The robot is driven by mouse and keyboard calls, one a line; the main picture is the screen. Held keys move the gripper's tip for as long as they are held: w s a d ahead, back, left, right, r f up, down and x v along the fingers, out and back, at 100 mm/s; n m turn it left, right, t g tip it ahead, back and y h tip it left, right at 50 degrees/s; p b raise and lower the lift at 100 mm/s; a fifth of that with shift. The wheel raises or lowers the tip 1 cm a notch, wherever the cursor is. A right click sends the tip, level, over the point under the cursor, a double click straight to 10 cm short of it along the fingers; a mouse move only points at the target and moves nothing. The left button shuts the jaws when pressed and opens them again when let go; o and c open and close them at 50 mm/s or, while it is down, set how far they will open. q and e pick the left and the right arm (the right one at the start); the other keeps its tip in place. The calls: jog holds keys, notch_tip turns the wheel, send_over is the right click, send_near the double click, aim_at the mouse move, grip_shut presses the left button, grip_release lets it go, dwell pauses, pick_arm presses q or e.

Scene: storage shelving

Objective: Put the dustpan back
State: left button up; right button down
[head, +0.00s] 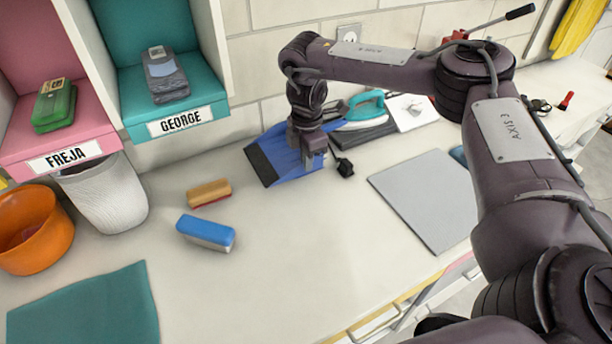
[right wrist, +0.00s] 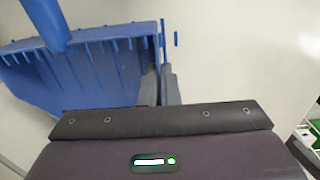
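The blue dustpan (head: 272,158) is at the back of the white counter near the tiled wall, its dark front edge toward the left. It also shows in the right wrist view (right wrist: 100,72), with its ribbed pan and part of its handle. My right gripper (head: 314,158) points down at the dustpan's right side. In the right wrist view its grey fingers (right wrist: 161,84) are close together, one on each side of the pan's side wall, and look shut on it. Whether the pan is clear of the counter I cannot tell. My left gripper is out of view.
A teal iron (head: 365,106) stands behind my right gripper. A blue brush (head: 205,232), a wooden brush (head: 209,193) and a grey mat (head: 428,198) lie on the counter. Left are labelled cubbies (head: 180,121), a white bin (head: 104,195) and an orange pot (head: 30,230).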

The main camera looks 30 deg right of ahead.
notch_tip(320, 180, down, 5)
jog(key=shift+r+p, duration=0.15)
jog(key=shift+p, duration=0.3)
jog(key=shift+f, duration=0.35)
jog(key=c, duration=1.7)
grip_release()
jog(key=shift+f, duration=0.1)
notch_tip(320, 180, up, 9)
jog(key=shift+r+b, duration=0.1)
jog(key=shift+b, duration=0.6)
jog(key=shift+s+r+p, duration=0.1)
jog(key=shift+r+p, duration=0.3)
jog(key=shift+r, duration=1.2)
